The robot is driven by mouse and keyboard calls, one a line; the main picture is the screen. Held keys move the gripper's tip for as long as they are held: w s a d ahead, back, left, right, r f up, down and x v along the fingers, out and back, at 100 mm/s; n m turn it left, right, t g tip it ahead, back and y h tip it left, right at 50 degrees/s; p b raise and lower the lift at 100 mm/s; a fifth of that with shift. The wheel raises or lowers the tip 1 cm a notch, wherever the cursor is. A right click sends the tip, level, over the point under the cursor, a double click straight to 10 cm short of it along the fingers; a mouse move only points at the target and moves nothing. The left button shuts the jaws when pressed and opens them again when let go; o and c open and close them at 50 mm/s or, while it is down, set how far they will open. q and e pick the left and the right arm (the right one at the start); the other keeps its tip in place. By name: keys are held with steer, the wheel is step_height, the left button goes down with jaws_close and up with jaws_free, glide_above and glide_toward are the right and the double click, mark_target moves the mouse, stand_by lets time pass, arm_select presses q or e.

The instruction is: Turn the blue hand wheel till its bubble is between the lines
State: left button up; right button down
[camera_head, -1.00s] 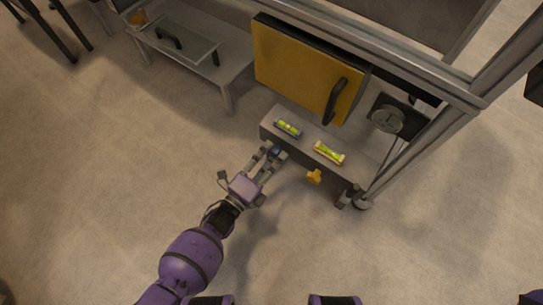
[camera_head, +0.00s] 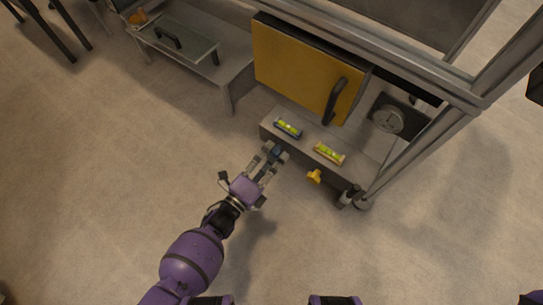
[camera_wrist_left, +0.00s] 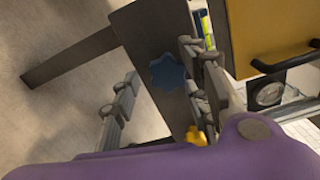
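The blue hand wheel (camera_head: 276,151) sits on the front face of the low grey bench, and in the left wrist view it is a dark blue lobed knob (camera_wrist_left: 167,74). My left gripper (camera_head: 275,153) is open, with one finger on each side of the wheel. Whether the fingers touch it I cannot tell. The blue-framed level vial (camera_head: 288,128), with yellow-green liquid, lies on the bench top above the wheel. It also shows partly in the left wrist view (camera_wrist_left: 206,30). Its bubble is too small to place against the lines. My right gripper is not in view.
A yellow-framed vial (camera_head: 329,153) and a yellow hand wheel (camera_head: 314,176) are to the right. A yellow panel with a black handle (camera_head: 335,101) stands behind, beside a round dial (camera_head: 388,118). A grey frame post rises at right. The floor in front is clear.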

arm_select(q)
steer(key=shift+s+a, duration=0.1)
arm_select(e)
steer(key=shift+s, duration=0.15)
arm_select(q)
steer(key=v, duration=1.1)
steer(key=shift+s+a, duration=0.2)
steer(key=shift+s, duration=0.15)
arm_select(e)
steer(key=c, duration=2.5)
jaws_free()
